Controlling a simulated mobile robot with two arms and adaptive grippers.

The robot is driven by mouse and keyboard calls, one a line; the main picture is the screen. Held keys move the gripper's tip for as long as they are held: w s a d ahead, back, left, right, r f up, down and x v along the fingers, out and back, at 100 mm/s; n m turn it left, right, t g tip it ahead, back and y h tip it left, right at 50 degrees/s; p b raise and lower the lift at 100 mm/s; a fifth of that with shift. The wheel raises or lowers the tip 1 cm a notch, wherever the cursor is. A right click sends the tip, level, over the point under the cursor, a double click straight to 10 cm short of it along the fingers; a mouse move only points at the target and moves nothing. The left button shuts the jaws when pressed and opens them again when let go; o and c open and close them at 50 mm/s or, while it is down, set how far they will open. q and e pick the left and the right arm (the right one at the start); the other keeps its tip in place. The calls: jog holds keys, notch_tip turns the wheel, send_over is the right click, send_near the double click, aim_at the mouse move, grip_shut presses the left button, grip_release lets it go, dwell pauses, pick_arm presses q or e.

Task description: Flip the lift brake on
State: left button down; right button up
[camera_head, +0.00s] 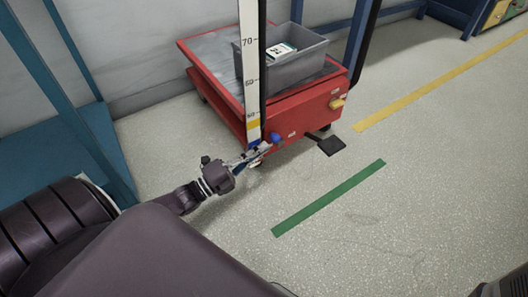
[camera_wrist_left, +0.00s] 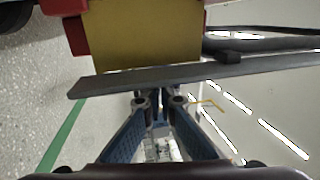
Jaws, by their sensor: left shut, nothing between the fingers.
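A red lift cart (camera_head: 295,118) stands beyond my left arm. A yellow part (camera_head: 337,103) sits on its near side, and a black pedal (camera_head: 332,146) sticks out low below it. I cannot tell for certain which part is the brake. My left gripper (camera_head: 267,146) is shut and empty at the cart's lower left corner, by the foot of the scale post. In the left wrist view its fingertips (camera_wrist_left: 158,98) are close behind a grey bar (camera_wrist_left: 135,79), with a yellow block (camera_wrist_left: 145,35) beyond; contact is unclear. My right gripper is not in view.
A grey bin (camera_head: 285,68) with a white item stands on the cart's top. The white scale post (camera_head: 249,60) rises before it. A blue frame (camera_head: 75,110) stands at left. The floor right of the cart is clear, with green (camera_head: 330,198) and yellow (camera_head: 440,80) strips.

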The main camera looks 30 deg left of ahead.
pick_arm(q)
jog(key=shift+w+d+r, duration=0.15)
jog(key=shift+w+d, duration=0.1)
jog(key=shift+w, duration=0.4)
